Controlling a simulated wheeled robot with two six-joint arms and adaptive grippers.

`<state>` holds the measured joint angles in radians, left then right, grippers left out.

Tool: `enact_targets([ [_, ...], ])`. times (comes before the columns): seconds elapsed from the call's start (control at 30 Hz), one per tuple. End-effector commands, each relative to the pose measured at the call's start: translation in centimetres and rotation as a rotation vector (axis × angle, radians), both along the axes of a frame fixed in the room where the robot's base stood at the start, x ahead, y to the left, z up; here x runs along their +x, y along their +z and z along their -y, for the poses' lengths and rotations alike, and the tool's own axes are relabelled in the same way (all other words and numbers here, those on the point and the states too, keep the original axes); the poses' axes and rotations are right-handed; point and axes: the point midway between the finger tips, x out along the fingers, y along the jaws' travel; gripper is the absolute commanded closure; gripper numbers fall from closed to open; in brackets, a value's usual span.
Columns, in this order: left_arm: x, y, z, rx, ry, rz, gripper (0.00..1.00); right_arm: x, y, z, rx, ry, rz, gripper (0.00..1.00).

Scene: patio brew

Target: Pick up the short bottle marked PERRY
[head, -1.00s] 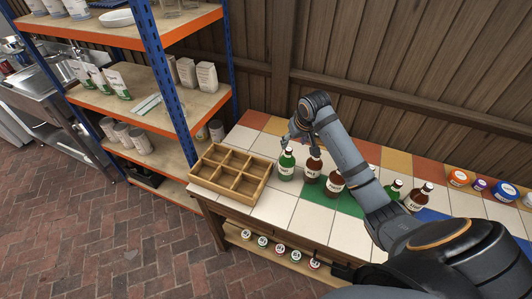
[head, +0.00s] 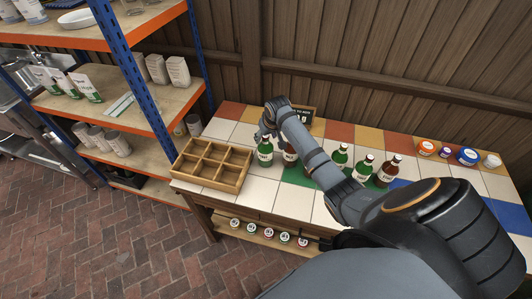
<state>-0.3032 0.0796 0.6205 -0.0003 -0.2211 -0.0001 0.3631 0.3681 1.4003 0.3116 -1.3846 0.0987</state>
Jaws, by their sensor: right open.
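Several labelled bottles stand on the tiled table. The leftmost is a green bottle (head: 265,153), with a brown bottle (head: 289,158) beside it, partly behind my right arm. Further right stand two more green bottles (head: 340,157) (head: 363,168) and a brown bottle (head: 388,171). The labels are too small to read surely, so I cannot tell which is marked PERRY. My right gripper (head: 264,131) is open, at the top of the leftmost green bottle; whether it touches the neck is unclear. My left gripper is out of view.
A wooden divided crate (head: 216,187) with empty compartments stands on the tiled table (head: 262,190) at its left end. A dark sign (head: 303,113) stands behind my right arm. Small jars (head: 467,156) stand at the right. A blue-and-orange shelf rack (head: 151,124) rises at the left.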

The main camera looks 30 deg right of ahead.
Motion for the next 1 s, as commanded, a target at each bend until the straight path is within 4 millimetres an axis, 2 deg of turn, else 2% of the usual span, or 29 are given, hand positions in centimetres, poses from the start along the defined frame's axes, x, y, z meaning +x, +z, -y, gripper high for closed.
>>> enact_targets([
  [0.27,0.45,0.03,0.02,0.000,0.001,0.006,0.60,0.22,-0.51,-0.01,0.000,0.001,0.002,0.43],
  [0.6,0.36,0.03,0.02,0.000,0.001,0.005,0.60,0.20,-0.49,0.00,0.000,0.001,0.001,0.89],
  [0.7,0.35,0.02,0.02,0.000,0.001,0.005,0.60,0.19,-0.51,0.00,0.000,0.001,0.001,1.00],
  [1.0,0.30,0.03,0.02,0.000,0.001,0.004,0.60,0.28,-0.37,0.00,0.000,0.001,0.004,1.00],
])
